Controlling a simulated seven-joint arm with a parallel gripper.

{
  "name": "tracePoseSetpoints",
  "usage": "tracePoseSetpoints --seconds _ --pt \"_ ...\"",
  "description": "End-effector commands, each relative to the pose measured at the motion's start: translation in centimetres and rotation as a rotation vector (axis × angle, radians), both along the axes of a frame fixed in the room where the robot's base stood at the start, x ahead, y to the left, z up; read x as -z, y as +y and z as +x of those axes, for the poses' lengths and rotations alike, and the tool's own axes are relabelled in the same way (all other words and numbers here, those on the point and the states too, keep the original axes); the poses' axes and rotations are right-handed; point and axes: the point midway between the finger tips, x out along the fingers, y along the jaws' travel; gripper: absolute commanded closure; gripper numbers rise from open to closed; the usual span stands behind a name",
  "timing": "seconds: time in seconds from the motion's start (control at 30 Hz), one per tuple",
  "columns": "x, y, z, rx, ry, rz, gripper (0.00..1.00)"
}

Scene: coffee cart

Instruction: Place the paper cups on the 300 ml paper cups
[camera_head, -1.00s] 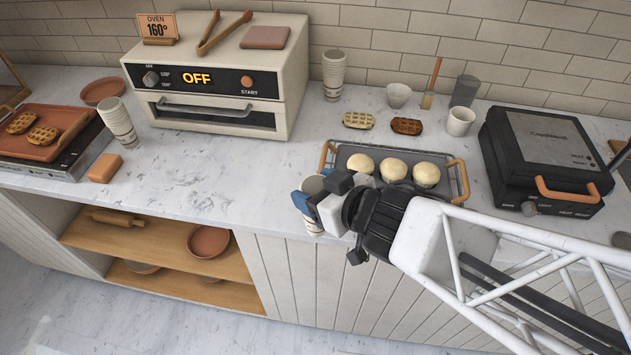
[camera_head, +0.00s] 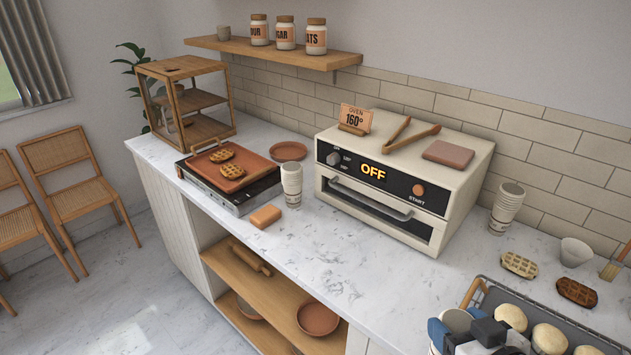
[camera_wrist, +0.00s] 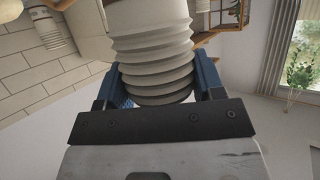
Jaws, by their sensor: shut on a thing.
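My gripper (camera_head: 448,334) is at the bottom right of the head view, over the counter's front edge. In the wrist view its blue fingers (camera_wrist: 158,82) are shut around a stack of white ribbed paper cups (camera_wrist: 150,50). The top of this held stack shows in the head view (camera_head: 457,319). A second paper cup stack (camera_head: 291,180) stands upright beside the griddle. A third, tall stack (camera_head: 506,208) stands right of the oven. Cup-size print is too small to read. A cup stack also shows at the upper left of the wrist view (camera_wrist: 46,30).
The oven (camera_head: 400,180) stands between the two standing stacks. An orange block (camera_head: 265,216) lies in front of the stack beside the griddle (camera_head: 230,195). A bun tray (camera_head: 474,292) is close to my gripper. The counter front before the oven is clear.

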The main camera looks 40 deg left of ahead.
Motion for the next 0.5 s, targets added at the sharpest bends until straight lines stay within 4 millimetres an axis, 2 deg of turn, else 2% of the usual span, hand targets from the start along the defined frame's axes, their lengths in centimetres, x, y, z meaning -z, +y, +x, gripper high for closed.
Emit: tracePoseSetpoints --seconds 0.27,0.5 --pt "-1.6 2.3 1.5 -0.049 0.000 0.000 0.79" --pt "-4.1 6.2 3.7 -0.131 0.000 0.000 0.79"
